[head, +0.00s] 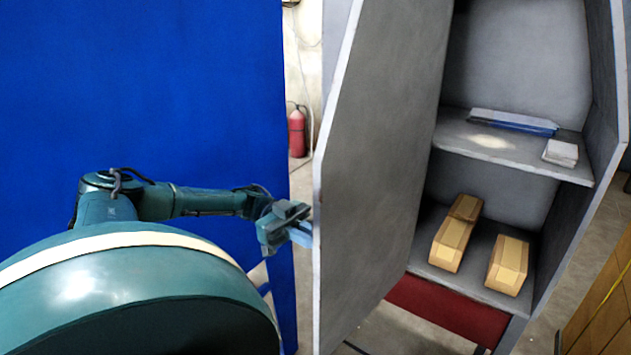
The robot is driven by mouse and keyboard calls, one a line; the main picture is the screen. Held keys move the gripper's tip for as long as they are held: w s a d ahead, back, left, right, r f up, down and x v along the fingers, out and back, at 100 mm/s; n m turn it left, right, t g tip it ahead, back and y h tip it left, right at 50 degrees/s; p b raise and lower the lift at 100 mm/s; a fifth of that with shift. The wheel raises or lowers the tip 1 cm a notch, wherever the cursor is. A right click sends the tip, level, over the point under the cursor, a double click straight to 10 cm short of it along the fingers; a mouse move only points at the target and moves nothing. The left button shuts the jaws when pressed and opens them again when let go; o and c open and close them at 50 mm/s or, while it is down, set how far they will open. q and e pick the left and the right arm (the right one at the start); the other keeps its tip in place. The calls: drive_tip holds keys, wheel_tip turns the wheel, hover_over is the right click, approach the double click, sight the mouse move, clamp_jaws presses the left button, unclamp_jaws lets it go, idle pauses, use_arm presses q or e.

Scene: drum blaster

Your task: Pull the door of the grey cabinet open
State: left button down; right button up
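The grey cabinet (608,100) stands at the right of the head view. Its grey door (375,150) stands open, swung out to the left, and the shelves inside show. My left gripper (299,229) is at the free edge of the door, left of it. Its fingertips look very close to that edge; I cannot tell whether they touch it. The fingers are small and seen at an angle, so whether they are open or shut is unclear. No handle shows on the visible face of the door. My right gripper is not in view.
Inside the cabinet are cardboard boxes (508,264) on the lower shelf, and a blue flat item (513,122) and a white stack (561,152) above. A blue panel (150,80) fills the left. A red fire extinguisher (297,133) stands behind. Wooden boards (603,300) are at lower right.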

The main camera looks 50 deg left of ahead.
use_arm(q)
drive_tip(key=shift+a+f, duration=0.15)
drive_tip(key=shift+a, duration=0.1)
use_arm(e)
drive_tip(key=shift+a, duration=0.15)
use_arm(q)
drive_tip(key=c, duration=1.6)
unclamp_jaws()
drive_tip(key=shift+c, duration=0.2)
drive_tip(key=b+v, duration=0.3)
drive_tip(key=v, duration=0.4)
drive_tip(key=shift+a, duration=0.3)
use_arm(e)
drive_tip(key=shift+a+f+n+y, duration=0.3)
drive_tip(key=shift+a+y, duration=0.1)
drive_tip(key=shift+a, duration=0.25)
